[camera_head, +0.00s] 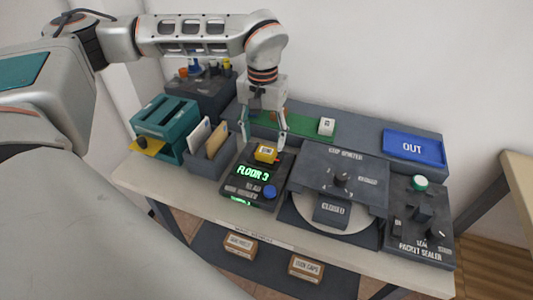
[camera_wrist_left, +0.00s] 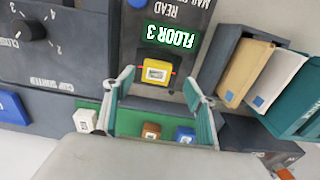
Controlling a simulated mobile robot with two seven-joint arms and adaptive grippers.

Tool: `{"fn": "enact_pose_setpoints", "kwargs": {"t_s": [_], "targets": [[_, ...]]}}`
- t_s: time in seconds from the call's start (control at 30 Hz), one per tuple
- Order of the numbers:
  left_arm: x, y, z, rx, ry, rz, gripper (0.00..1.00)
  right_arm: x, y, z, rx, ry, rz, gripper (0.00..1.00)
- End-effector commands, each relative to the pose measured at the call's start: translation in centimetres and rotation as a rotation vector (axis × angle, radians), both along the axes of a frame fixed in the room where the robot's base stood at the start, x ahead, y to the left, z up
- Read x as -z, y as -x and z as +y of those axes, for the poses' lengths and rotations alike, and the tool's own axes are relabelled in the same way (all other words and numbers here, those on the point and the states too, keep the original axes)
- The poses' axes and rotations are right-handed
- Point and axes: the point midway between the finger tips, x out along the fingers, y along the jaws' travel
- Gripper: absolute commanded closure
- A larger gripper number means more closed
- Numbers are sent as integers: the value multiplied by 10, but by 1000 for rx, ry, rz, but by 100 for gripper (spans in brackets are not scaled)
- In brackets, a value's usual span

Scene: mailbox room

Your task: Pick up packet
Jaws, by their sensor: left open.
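A small yellow packet (camera_head: 265,153) with a pale label sits on the dark mail reader (camera_head: 241,186), just behind its green "FLOOR 3" display. It also shows in the left wrist view (camera_wrist_left: 155,73). My left gripper (camera_head: 264,143) points down over the packet with its fingers spread. In the left wrist view the fingertips (camera_wrist_left: 158,80) lie to either side of the packet; I cannot tell whether they touch it. A white packet (camera_head: 326,127), a brown packet (camera_wrist_left: 151,131) and a blue packet (camera_wrist_left: 185,135) rest on the green mat behind. My right gripper is not in view.
The cup sorter (camera_head: 345,160) and packet sealer (camera_head: 418,245) stand right of the reader. A blue OUT tray (camera_head: 413,147) is at the back right. Left are a grey holder with envelopes (camera_head: 217,139) and a teal rack (camera_head: 170,120). Labelled boxes (camera_head: 306,268) sit below.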

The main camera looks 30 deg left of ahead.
Motion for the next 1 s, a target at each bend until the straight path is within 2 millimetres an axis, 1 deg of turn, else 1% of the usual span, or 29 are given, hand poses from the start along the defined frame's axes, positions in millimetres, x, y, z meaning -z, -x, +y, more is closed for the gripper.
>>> {"fn": "enact_pose_setpoints", "kwargs": {"t_s": [0.2,0.3,0.4,0.53,0.57,0.6,0.67,0.7,0.73,1.0], "targets": [[32,-4,-4,1,1,4,44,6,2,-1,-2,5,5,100],[43,-4,-4,0,1,3,44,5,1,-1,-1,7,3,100],[46,-4,-4,0,2,1,44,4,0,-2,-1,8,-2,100],[45,-4,-4,0,2,0,44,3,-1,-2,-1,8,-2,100],[45,-4,-4,0,2,0,47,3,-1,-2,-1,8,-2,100],[45,-4,-4,0,2,0,57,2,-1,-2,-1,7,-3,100],[45,-4,-4,0,2,0,73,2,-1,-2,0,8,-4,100],[45,-4,-4,0,2,0,83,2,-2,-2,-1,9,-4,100],[45,-4,-4,0,2,0,86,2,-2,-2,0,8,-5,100],[45,-4,-4,0,2,0,86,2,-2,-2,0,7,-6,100]]}}
